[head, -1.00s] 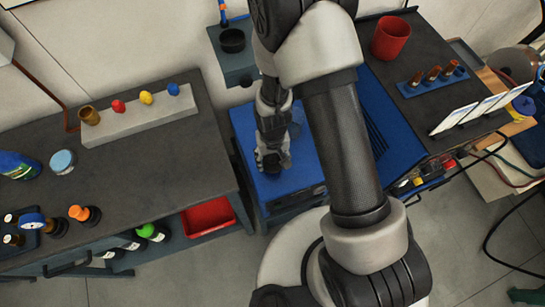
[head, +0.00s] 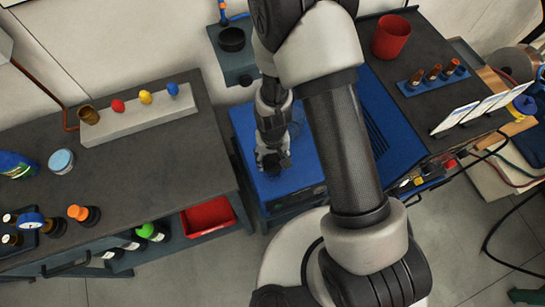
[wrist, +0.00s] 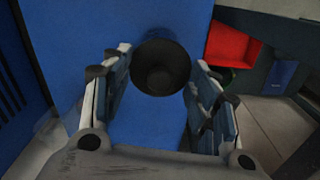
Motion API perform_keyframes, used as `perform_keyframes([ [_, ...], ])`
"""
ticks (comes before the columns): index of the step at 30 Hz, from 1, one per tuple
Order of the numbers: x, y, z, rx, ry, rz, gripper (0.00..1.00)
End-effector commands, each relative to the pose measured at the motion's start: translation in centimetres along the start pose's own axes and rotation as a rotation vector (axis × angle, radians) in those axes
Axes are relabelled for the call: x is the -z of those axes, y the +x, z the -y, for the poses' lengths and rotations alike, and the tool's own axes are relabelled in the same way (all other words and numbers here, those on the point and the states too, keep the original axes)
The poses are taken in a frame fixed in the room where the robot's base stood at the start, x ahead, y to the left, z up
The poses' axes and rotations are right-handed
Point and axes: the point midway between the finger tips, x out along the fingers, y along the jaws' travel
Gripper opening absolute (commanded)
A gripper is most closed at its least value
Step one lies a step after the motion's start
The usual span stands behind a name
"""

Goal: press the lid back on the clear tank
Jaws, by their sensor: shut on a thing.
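My gripper (head: 273,160) hangs over the blue cabinet top in the head view. In the wrist view, my gripper (wrist: 160,85) has a finger on each side of a dark round piece (wrist: 160,68), which looks like the lid, and is shut on it. The piece has a darker round centre. Its underside and any contact below it are hidden. I cannot make out the clear tank for certain in either view.
The blue cabinet (head: 247,128) stands between the left dark bench (head: 150,165) and the right dark worktop (head: 430,75). A red bin (head: 208,217) sits on the left bench's lower shelf. A red cup (head: 391,37) stands on the right worktop.

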Motion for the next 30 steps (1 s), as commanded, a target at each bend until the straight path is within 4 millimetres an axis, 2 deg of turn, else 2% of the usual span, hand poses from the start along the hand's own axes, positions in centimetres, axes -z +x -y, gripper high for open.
perform_keyframes([
  [4, 0.0, -0.01, 0.0, 0.0, 0.0, 0.0, 0.39],
  [5, 0.0, -0.01, 0.0, 0.0, 0.0, 0.0, 0.56],
  [15, 0.0, -0.01, 0.0, 0.0, 0.0, 0.0, 0.78],
  [22, 0.0, 0.0, 0.0, 0.0, 0.0, 0.0, 0.78],
  [30, 0.0, 0.0, 0.0, 0.0, 0.0, 0.0, 0.95],
])
